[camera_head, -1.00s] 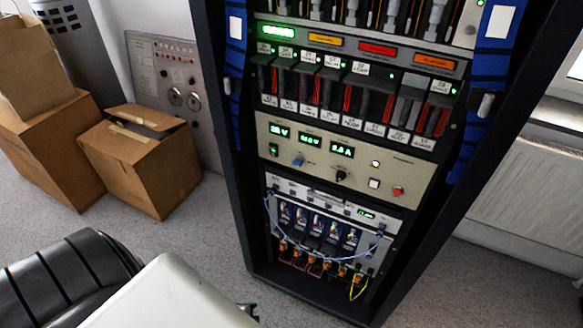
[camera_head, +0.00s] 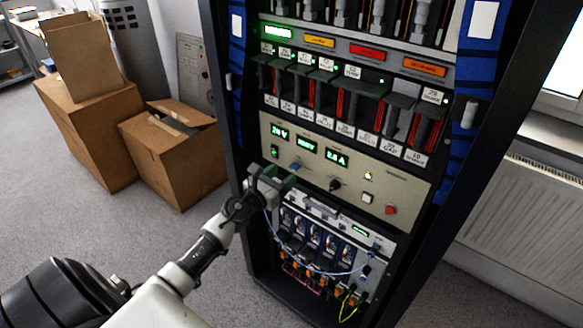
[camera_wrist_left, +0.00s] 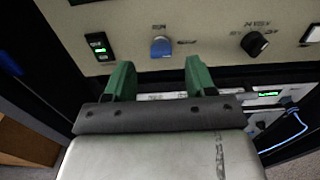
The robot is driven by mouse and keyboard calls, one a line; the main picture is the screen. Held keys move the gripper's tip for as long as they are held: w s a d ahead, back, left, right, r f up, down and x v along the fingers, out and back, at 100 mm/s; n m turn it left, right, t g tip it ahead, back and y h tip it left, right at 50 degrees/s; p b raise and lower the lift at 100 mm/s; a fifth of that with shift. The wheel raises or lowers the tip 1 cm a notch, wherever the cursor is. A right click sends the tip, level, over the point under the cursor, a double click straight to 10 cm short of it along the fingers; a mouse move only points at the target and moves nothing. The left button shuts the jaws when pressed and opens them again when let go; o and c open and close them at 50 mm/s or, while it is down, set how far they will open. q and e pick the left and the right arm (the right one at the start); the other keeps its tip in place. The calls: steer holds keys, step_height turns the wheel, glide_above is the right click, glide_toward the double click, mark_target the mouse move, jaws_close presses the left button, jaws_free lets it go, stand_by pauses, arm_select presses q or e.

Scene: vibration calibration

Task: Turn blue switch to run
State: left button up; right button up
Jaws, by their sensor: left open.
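The blue switch (camera_head: 295,166) is a small knob on the beige panel (camera_head: 408,190) in the rack, below the green number displays. In the left wrist view the blue switch (camera_wrist_left: 161,47) stands just beyond and between the fingertips, apart from them. My right gripper is not in view.
A black knob (camera_head: 335,185), a white button (camera_head: 367,198) and a red button (camera_head: 390,209) sit to the right on the same panel. A lit green rocker (camera_wrist_left: 100,46) is left of the switch. A blue cable (camera_head: 318,270) hangs below. Cardboard boxes (camera_head: 172,160) stand on the floor at left.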

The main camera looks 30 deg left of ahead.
mark_target(292, 168)
arm_select(q)
steer(key=w, duration=0.5)
steer(key=shift+d, duration=0.25)
steer(key=c, duration=0.9)
